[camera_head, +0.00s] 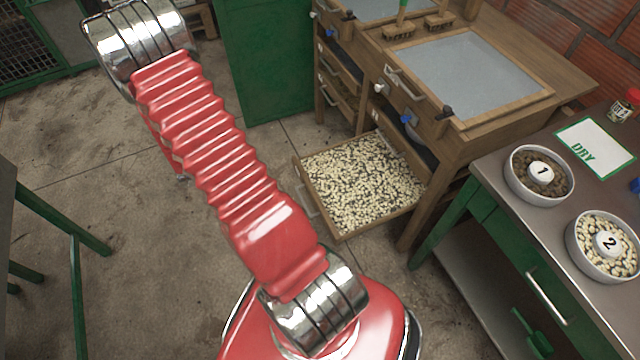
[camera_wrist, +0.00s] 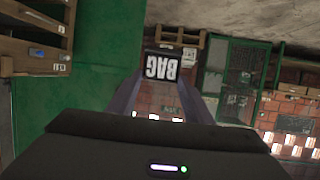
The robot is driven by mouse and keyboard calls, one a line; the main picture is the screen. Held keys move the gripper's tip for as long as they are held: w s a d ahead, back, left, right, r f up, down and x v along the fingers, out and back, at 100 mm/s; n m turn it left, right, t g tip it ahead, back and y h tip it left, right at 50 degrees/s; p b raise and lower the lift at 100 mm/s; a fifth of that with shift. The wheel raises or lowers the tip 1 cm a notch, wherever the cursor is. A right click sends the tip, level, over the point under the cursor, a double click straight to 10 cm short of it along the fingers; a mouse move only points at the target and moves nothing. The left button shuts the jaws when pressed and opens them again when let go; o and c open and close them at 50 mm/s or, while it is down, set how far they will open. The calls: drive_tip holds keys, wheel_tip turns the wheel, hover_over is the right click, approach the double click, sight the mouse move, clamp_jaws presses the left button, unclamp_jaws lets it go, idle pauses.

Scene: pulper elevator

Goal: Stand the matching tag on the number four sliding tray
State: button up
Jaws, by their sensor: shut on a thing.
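In the head view the gripper and the tag are out of sight. One sliding tray (camera_head: 381,221) is pulled out low from the wooden cabinet and is full of pale beans. I cannot read a number on it. A white card reading DRY (camera_head: 594,147) lies on the bench at the right.
A bowl of brown beans marked 1 (camera_head: 541,195) and a bowl of pale beans marked 2 (camera_head: 577,245) stand on the bench (camera_head: 497,165). The wooden cabinet (camera_head: 540,108) has a grey top panel. The floor at the left is mostly clear.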

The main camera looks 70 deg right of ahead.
drive_tip(key=s+d+f+m+g+h, duration=0.2)
drive_tip(key=s+d+f+m+g, duration=0.1)
drive_tip(key=s+d+f, duration=0.45)
drive_tip(key=m+g, duration=0.9)
drive_tip(key=g, duration=0.2)
hover_over(342, 189)
wheel_tip(342, 189, down, 15)
drive_tip(key=shift+h, duration=0.3)
drive_tip(key=shift+f, duration=2.85)
drive_tip(key=shift+f, duration=2.1)
